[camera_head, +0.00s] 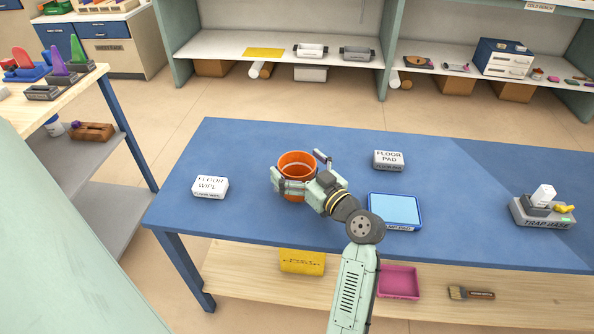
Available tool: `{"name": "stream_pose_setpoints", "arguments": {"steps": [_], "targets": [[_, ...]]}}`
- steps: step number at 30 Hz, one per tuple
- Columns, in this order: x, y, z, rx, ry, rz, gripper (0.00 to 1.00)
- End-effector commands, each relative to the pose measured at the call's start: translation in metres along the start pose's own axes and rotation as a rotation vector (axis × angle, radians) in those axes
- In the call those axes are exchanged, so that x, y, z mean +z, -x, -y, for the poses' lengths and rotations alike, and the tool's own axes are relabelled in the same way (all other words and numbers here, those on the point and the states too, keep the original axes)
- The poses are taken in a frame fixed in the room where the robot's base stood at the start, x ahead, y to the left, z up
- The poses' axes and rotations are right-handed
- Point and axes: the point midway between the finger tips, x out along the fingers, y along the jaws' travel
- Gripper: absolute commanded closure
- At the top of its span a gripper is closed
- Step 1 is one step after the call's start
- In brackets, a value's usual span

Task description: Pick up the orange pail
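The orange pail (297,164) is upright and open at the top, at the middle-left of the blue table. My gripper (299,173) reaches it from the lower right, with one finger at the pail's left front and the other at its right back. The pail is between the fingers. I cannot tell whether both fingers press on its wall. My gripper hides part of the pail's lower front, and I cannot tell whether its base touches the table.
On the blue table (240,142) are a floor wipe box (210,187), a floor pad box (388,160), a blue tray (395,210) and a grey trap base (543,211). The table is clear behind the pail. A lower shelf (350,289) holds a pink tray (398,282) and a brush (471,293).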

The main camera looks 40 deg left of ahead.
Motion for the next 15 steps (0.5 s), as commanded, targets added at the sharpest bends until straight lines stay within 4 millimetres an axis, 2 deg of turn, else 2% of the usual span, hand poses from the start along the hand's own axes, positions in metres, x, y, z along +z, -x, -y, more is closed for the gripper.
{"name": "stream_pose_setpoints", "arguments": {"steps": [2,15], "targets": [[0.0000,0.0002,-0.0001,0.000,0.000,0.000,0.08],[0.0000,0.0004,0.0000,0.000,0.000,0.000,0.38]]}}
